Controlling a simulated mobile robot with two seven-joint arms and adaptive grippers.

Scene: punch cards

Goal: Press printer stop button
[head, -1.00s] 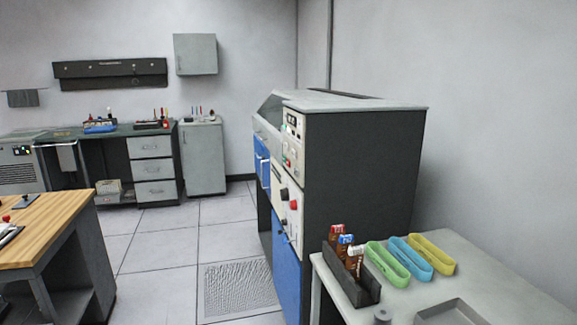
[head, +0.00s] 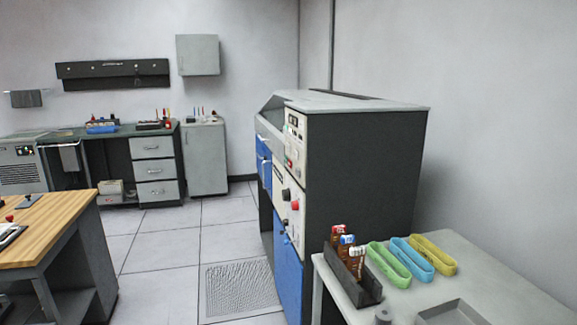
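A tall machine (head: 365,165) with dark grey sides, a light top and blue panels stands right of centre in the head view; it looks like the printer. Its narrow front, seen at a steep angle, carries a control panel (head: 294,150) with small buttons and, lower down, a black knob (head: 285,194) and a red round button (head: 295,205). I cannot read any labels, so I cannot tell which one is the stop button. Neither of my grippers is in view.
A grey table (head: 490,275) at the front right holds a dark box (head: 350,288) of bottles and green, blue and yellow trays. A wooden-topped bench (head: 50,230) stands at left. Tiled floor (head: 165,250) lies open between bench and machine, with a grate (head: 238,288).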

